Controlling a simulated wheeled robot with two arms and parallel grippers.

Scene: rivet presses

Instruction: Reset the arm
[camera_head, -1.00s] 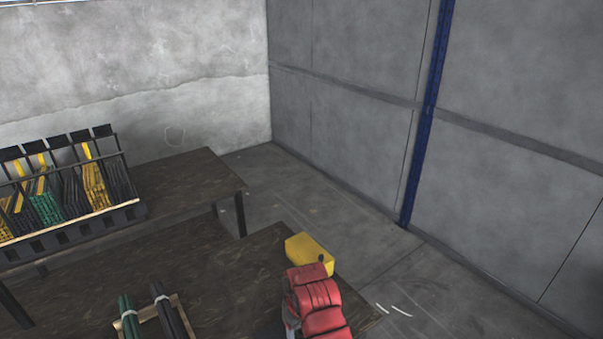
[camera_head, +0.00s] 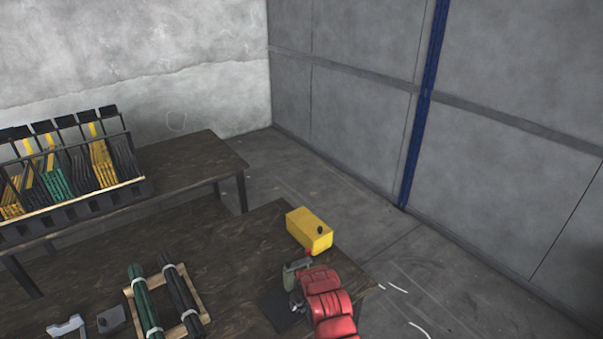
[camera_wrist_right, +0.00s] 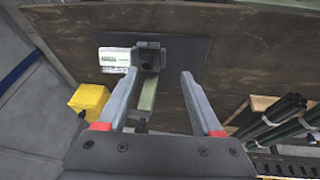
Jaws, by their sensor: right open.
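My right arm is red and comes in from the bottom in the head view, its gripper (camera_head: 294,292) partly hidden beside a press-like tool. In the right wrist view my right gripper (camera_wrist_right: 159,74) is open, its two grey fingers spread apart. The pale green and white tool (camera_wrist_right: 147,90) stands between and beyond the fingers on a dark mat (camera_wrist_right: 190,57). I cannot tell whether either finger touches it. The tool also shows in the head view (camera_head: 293,270). My left gripper is not in view.
A yellow box (camera_head: 309,231) sits at the table's far right corner. A wooden frame (camera_head: 195,292) holds dark and green rod bundles. A rack (camera_head: 70,210) of yellow, green and black parts stands on the rear table. A grey object (camera_head: 68,327) lies at the front left.

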